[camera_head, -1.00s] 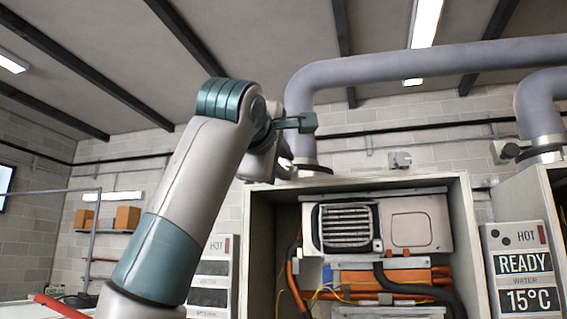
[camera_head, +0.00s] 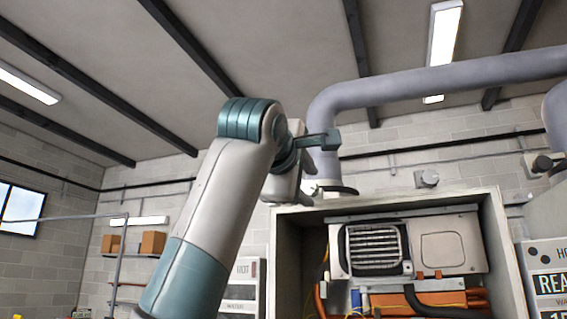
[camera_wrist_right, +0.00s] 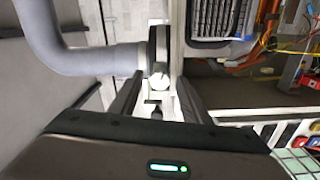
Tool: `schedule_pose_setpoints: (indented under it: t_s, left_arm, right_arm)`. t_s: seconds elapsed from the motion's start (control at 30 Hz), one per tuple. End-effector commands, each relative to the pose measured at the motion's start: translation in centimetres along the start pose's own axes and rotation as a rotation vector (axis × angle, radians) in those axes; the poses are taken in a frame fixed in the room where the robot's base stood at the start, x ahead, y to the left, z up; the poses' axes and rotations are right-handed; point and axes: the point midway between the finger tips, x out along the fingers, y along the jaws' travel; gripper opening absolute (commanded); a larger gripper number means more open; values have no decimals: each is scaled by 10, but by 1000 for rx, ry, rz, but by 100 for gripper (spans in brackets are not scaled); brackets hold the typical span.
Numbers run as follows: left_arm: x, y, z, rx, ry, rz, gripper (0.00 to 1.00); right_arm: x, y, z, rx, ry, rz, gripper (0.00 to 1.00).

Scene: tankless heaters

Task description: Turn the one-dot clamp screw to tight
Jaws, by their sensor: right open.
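My right gripper (camera_head: 312,187) is at the base of the grey duct (camera_head: 345,125), above the open heater cabinet (camera_head: 400,203). In the right wrist view the gripper (camera_wrist_right: 157,92) is open, with a dark finger on each side. A dark clamp band (camera_wrist_right: 153,45) goes around the duct. A pale round piece (camera_wrist_right: 160,77), which looks like the clamp screw, shows between and just beyond the fingers. I cannot tell whether the fingers touch it. No dot mark or tight mark is readable. In the head view my wrist partly hides the clamp (camera_head: 338,190). My left gripper is not in view.
The cabinet holds a heater unit (camera_head: 465,245) with a grille, above orange and black pipes. A second clamp (camera_head: 540,163) shows at the right edge, by another cabinet's panel (camera_head: 550,283).

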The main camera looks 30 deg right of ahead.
Motion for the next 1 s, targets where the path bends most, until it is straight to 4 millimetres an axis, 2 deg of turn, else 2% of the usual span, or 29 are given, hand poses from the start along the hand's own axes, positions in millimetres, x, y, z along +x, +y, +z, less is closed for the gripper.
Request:
schedule_pose_setpoints:
  t_s: [0.17,0.4,0.7,0.83,1.0]
  left_arm:
    - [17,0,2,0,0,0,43]
    - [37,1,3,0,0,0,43]
    - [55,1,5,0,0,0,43]
    - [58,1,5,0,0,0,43]
    - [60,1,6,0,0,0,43]
  right_arm:
    - [-27,-4,1,1,0,3,43]
    - [-75,-4,1,0,-1,4,43]
    - [-132,-3,0,0,0,3,43]
    - [-148,-2,0,-1,0,3,43]
    - [-157,-1,0,1,0,1,43]
